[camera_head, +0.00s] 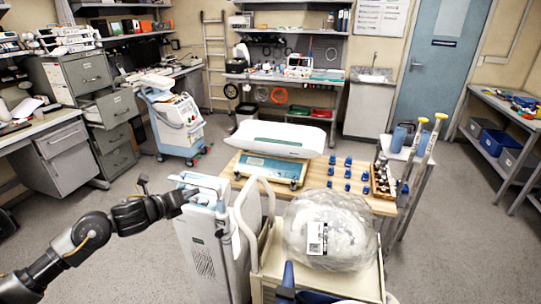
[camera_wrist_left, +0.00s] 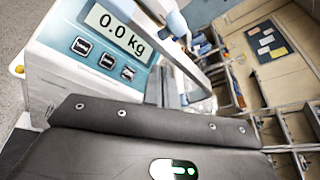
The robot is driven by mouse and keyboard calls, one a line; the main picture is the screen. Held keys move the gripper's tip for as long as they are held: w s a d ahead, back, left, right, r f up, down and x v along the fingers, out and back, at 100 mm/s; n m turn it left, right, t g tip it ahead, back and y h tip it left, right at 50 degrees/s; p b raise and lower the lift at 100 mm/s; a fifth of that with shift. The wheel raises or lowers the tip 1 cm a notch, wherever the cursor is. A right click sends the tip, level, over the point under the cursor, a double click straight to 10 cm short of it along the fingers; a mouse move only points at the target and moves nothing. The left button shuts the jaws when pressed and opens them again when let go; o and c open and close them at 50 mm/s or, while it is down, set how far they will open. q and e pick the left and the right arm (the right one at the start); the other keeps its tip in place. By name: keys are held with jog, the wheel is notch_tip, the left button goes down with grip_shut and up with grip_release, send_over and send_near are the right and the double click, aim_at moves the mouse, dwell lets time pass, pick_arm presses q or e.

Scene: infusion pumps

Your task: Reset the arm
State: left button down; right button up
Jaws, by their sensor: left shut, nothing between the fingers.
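My left gripper (camera_head: 184,196) comes in from the left at the end of a black and grey arm. It is shut and empty. It is close to the top of a white upright device (camera_head: 208,240); I cannot tell whether they touch. In the left wrist view, the dark gripper body (camera_wrist_left: 160,140) with a green light fills the bottom. Beyond it is a display (camera_wrist_left: 118,30) reading 0.0 kg, with several buttons below. My right gripper is not in view.
A wooden table (camera_head: 345,197) holds a white scale (camera_head: 278,140), several blue pieces (camera_head: 347,173) and a box of bottles (camera_head: 382,180). In front, a cart carries a clear plastic-wrapped bundle (camera_head: 325,230). A white-and-blue machine (camera_head: 175,120) stands behind. Open floor (camera_head: 150,265) lies at lower left.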

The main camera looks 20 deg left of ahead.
pick_arm(q)
jog(key=s+d+f+n+g+y, duration=0.1)
jog(key=s+d+f+n+g, duration=0.1)
jog(key=s+d+f+n, duration=0.5)
jog(key=s+d+f+n+g+y, duration=0.25)
jog(key=s+f+n, duration=0.35)
jog(key=f+n, duration=0.3)
jog(key=s+d+f+n+g+h, duration=0.1)
jog(key=s+d+f+n+g, duration=0.2)
jog(key=s+d+n, duration=0.4)
jog(key=s+d+f+n+g+h, duration=0.1)
jog(key=s+d+f+n+g, duration=0.4)
jog(key=s, duration=0.5)
notch_tip(320, 180, down, 27)
jog(key=s+b, duration=0.1)
jog(key=b, duration=0.2)
jog(key=s+a+f+b, duration=0.1)
jog(key=s+a+f, duration=0.1)
jog(key=s+f, duration=1.4)
jog(key=shift+f+g+b, duration=0.4)
jog(key=shift+f+g, duration=0.05)
jog(key=shift+f, duration=0.2)
